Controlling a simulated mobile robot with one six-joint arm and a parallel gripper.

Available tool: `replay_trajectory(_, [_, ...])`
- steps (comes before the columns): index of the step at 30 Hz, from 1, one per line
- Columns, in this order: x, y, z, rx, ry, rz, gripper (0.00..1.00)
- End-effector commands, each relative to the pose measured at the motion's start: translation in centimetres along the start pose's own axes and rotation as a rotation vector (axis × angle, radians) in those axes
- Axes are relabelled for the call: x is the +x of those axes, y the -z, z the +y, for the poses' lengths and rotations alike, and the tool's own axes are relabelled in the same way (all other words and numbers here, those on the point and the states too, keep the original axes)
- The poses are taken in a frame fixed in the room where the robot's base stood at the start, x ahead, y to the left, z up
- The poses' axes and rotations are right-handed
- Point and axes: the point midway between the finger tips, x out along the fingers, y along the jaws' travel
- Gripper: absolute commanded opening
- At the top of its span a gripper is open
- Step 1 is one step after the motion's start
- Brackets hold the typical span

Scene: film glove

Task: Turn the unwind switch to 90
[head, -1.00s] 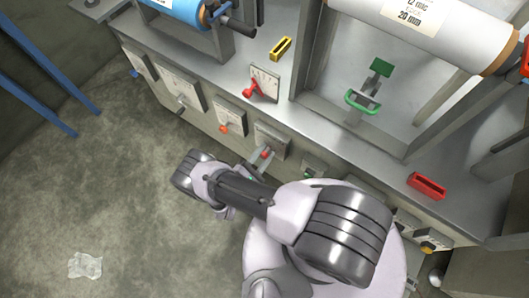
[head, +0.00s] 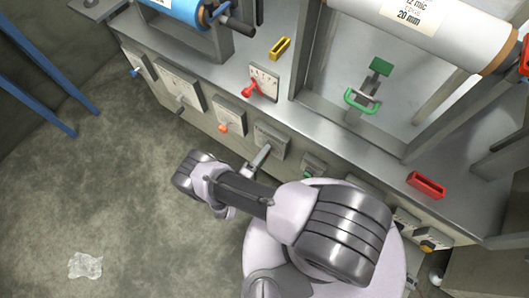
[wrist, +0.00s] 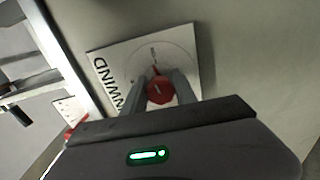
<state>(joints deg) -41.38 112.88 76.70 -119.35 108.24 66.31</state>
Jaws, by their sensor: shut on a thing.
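The unwind switch is a red knob (wrist: 159,91) on a pale plate (wrist: 118,52) lettered "UNWIND" in the wrist view. Its narrow tip points up the picture, toward the dial's printed marks, which are too small to read. My gripper (wrist: 160,80) is shut on the knob, one finger on each side. In the head view the plate (head: 273,138) is on the machine's front panel, and my gripper (head: 262,156) reaches it from below. The knob is hidden there by the fingers.
An orange knob (head: 224,128) is on the plate to the left, and a green switch (head: 310,172) is to the right. A red lever (head: 251,90) is above on the machine. The floor (head: 110,200) at left is open, with a crumpled clear film (head: 86,266).

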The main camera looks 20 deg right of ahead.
Motion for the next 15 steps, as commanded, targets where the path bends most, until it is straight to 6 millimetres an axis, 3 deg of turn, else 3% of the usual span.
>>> replay_trajectory(15, [-0.02, 0.01, -0.11, 0.202, 0.001, 0.001, 0.00])
